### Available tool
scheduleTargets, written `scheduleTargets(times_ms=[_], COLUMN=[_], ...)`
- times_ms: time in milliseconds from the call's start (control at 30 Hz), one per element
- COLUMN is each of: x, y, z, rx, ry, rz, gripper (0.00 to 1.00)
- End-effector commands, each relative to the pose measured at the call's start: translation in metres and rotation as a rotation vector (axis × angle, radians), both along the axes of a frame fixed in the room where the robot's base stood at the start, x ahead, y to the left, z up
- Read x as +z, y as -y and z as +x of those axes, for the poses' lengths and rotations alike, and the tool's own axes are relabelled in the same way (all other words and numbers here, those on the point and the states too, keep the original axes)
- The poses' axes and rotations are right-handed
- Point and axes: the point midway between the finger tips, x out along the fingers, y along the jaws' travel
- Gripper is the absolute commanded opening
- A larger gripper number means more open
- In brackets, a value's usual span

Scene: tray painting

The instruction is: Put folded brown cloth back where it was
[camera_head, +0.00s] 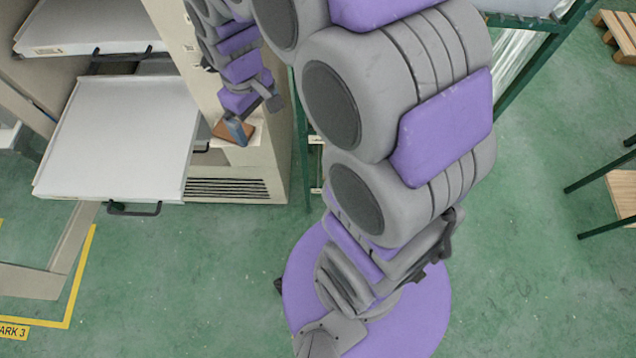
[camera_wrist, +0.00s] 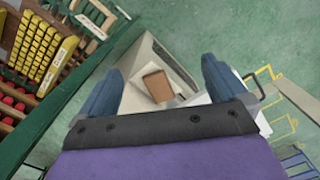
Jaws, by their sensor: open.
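The folded brown cloth (camera_wrist: 156,84) lies on a pale surface of the beige cabinet, on what looks like a small white sheet. It appears in the wrist view between the two blue fingers of my gripper (camera_wrist: 160,78), apart from both. In the head view, my gripper (camera_head: 238,130) is at the cabinet's front ledge. The cloth (camera_head: 221,130) shows beside and partly behind the fingers there. My gripper is open and empty. How far the cloth lies from the fingertips is hard to tell.
A white tray (camera_head: 130,140) with a black handle sticks out from the cabinet (camera_head: 265,160), left of my gripper. Another tray (camera_head: 90,25) is above it. A green-framed rack (camera_wrist: 70,115) with yellow and red items stands left in the wrist view. Green floor is clear below.

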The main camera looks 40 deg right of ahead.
Motion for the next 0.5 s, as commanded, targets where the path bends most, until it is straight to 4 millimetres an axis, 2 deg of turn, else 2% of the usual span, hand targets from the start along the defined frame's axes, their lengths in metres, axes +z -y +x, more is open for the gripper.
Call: scheduleTargets(times_ms=[33, 200, 400, 500], x=[0.010, 0.033, 0.046, 0.049], y=[0.000, 0.001, 0.003, 0.003], z=[-0.018, -0.079, -0.152, -0.182], rx=[-0.025, -0.121, -0.238, -0.292], ry=[-0.004, -0.029, -0.062, -0.076], rz=[-0.002, -0.012, -0.026, -0.032], gripper=[0.99, 0.99, 0.99, 0.99])
